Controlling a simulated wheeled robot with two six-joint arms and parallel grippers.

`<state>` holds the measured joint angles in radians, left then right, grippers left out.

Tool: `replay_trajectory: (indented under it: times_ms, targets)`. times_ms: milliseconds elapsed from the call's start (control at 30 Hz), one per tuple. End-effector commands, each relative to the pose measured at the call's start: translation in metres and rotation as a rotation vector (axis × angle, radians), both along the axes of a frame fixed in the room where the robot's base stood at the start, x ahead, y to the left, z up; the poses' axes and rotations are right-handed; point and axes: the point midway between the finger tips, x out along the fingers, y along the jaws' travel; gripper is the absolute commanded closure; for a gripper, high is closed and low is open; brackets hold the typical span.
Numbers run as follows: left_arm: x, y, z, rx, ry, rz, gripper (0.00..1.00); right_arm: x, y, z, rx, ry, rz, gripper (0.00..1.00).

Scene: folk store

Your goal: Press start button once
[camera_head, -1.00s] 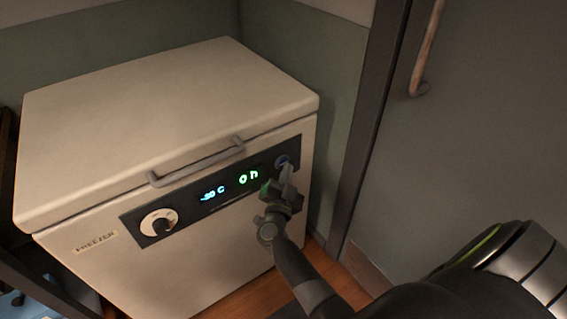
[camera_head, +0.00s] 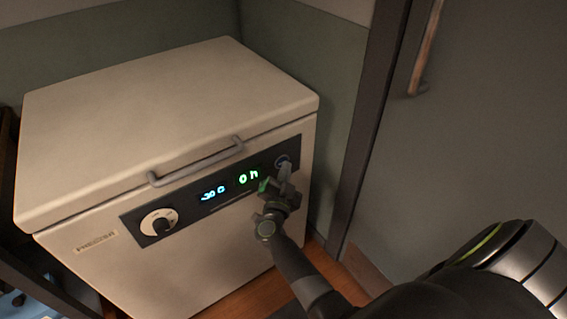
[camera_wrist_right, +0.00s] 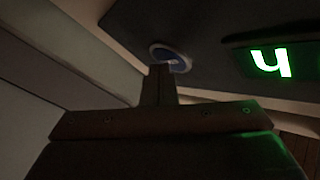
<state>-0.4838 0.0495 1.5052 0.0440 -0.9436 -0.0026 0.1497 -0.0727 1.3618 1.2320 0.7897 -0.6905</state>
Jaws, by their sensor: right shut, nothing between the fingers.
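The start button is a round button with a blue ring (camera_head: 282,160) at the right end of the dark control panel (camera_head: 190,207) on a white chest freezer (camera_head: 170,110). My right gripper (camera_head: 285,168) is shut and empty, its fingertips just below the button. In the right wrist view the button (camera_wrist_right: 170,57) shows just beyond the shut fingertips (camera_wrist_right: 160,70), which overlap its lower edge. I cannot tell whether they touch it. My left gripper is not in view.
The panel also has a knob (camera_head: 159,222), a blue temperature display (camera_head: 213,193) and a green display reading "0 h" (camera_head: 249,176). The lid handle (camera_head: 196,163) sticks out above the panel. A door (camera_head: 480,140) stands to the right.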

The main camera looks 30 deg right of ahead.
Motion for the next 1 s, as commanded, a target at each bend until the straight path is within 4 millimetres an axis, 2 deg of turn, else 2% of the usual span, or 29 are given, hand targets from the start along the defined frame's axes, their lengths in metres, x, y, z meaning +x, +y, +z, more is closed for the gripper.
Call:
replay_trajectory:
  times_ms: [267, 567, 867, 1000]
  targets:
    - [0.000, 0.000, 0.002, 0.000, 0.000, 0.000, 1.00, -0.002, 0.000, 0.001, 0.000, 0.000, 0.001, 1.00]
    - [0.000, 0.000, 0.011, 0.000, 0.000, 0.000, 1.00, -0.016, -0.001, 0.001, 0.000, 0.000, 0.001, 1.00]
    - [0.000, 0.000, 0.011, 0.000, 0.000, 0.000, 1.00, -0.017, -0.001, 0.000, 0.000, 0.000, 0.001, 1.00]
    - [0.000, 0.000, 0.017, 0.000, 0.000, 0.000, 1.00, -0.026, -0.002, 0.001, 0.001, 0.002, 0.000, 1.00]
